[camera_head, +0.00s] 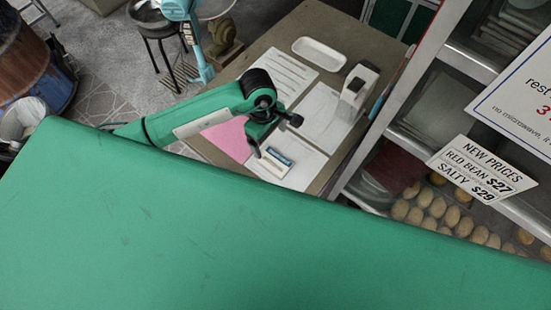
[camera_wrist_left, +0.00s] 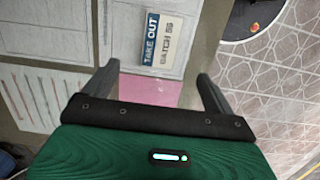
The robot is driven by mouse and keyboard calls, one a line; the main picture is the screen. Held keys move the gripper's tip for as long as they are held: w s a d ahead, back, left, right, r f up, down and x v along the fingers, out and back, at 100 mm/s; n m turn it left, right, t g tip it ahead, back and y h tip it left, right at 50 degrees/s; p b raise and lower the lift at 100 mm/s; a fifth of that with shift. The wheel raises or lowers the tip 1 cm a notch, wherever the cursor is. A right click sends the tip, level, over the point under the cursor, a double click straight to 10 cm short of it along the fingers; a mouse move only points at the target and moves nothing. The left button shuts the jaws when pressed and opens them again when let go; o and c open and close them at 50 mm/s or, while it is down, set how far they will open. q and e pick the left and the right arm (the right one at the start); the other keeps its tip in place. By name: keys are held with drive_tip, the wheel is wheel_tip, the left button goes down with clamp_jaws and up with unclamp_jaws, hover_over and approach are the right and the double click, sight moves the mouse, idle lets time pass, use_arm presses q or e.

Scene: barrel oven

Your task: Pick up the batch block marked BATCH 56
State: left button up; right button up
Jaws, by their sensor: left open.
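The batch block (camera_wrist_left: 170,40), with pale BATCH lettering whose small digits look like 56, lies on a white sheet in the left wrist view. It sits right beside a blue TAKE OUT strip (camera_wrist_left: 150,40); I cannot tell whether they are one piece. In the head view the pale and blue piece (camera_head: 277,161) lies on the sheet just below my gripper. My left gripper (camera_head: 276,137) is open and empty above the table. In the left wrist view its fingers (camera_wrist_left: 158,76) are apart, with the block ahead of the gap. My right gripper is not in view.
The table (camera_head: 240,73) holds a pink sheet (camera_head: 228,138), printed white sheets (camera_head: 277,77), a white tray (camera_head: 319,53) and a white upright device (camera_head: 357,83). A glass display case (camera_head: 435,100) of round baked goods stands at the right, close to the table.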

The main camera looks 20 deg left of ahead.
use_arm(q)
drive_tip(key=p, duration=0.1)
hover_over(275, 161)
drive_tip(key=f, duration=0.6)
drive_tip(key=shift+w+a, duration=0.15)
drive_tip(key=shift+a, duration=0.25)
drive_tip(key=shift+f+p, duration=0.6)
drive_tip(key=shift+f, duration=0.05)
drive_tip(key=f, duration=0.2)
drive_tip(key=f+p, duration=0.1)
drive_tip(key=shift+s+d+f, duration=0.1)
drive_tip(key=shift+s+d, duration=0.1)
drive_tip(key=shift+d, duration=0.05)
drive_tip(key=shift+f, duration=0.45)
drive_tip(key=c, duration=1.1)
